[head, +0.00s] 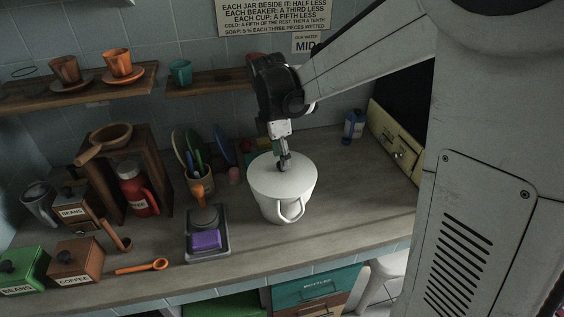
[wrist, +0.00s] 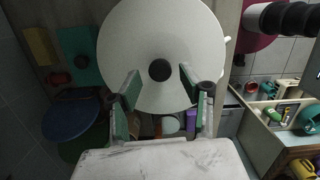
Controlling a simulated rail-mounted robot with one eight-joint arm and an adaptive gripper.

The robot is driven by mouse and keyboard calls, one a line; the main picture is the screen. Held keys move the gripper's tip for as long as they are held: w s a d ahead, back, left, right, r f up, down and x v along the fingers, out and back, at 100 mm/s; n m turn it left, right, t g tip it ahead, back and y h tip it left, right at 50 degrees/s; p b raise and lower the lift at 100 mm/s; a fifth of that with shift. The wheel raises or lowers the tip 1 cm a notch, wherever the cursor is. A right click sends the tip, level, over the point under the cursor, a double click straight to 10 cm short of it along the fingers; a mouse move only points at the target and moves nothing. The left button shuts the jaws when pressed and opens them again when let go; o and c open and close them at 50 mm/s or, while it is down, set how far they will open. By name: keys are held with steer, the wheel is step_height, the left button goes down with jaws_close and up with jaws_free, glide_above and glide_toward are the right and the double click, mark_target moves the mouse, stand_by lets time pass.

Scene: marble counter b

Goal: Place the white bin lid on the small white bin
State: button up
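The white bin lid (head: 290,183) is a round disc with a dark knob (wrist: 159,70) at its middle. It lies over the top of the small white bin (head: 271,208), whose handle faces the camera. The lid looks roughly level; its underside and the bin's rim are hidden, so I cannot tell how exactly it seats. My gripper (head: 283,162) points down at the knob. In the wrist view my gripper (wrist: 160,78) has its two fingers apart, one on each side of the knob, with gaps visible between fingers and knob. The lid (wrist: 160,30) fills the upper middle there.
Left of the bin are a tray (head: 221,250) with a purple sponge and a utensil crock (head: 201,187). A red flask (head: 137,190), canisters and a wooden rack stand farther left. A blue container (head: 353,125) is at the back right. Counter right of the bin is clear.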

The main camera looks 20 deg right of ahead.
step_height(320, 180, up, 8)
steer(key=a, duration=0.1)
steer(key=s+d+m+t+y, duration=0.1)
steer(key=s+m+t, duration=0.6)
steer(key=s+m, duration=1.1)
steer(key=s, duration=0.4)
steer(key=shift+d, duration=0.2)
steer(key=shift+f, duration=0.25)
steer(key=shift+o, duration=0.5)
steer(key=shift+w, duration=0.1)
